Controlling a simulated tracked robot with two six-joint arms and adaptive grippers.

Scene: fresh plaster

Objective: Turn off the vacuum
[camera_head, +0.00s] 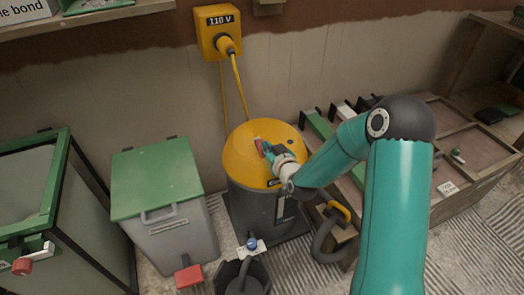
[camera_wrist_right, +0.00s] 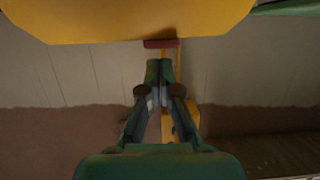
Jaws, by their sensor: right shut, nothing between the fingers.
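The vacuum is a dark grey drum with a yellow lid (camera_head: 240,155), standing against the back wall. A small red part (camera_head: 258,145) shows on top of the lid, right at my right gripper's tips. My right gripper (camera_head: 267,148) is shut and empty, reaching over the lid from the right. In the right wrist view its fingertips (camera_wrist_right: 160,65) are together, just below the red part (camera_wrist_right: 160,43) in the picture; I cannot tell whether they touch it. The yellow lid (camera_wrist_right: 130,18) fills the top of that view. My left gripper is not in view.
A yellow 110 V box (camera_head: 208,45) with a plugged yellow cable hangs on the wall above. A grey bin with a green lid (camera_head: 155,180) stands left of the vacuum. A compartmented wooden bench (camera_head: 440,210) is at the right, and a dark bucket (camera_head: 228,275) in front.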

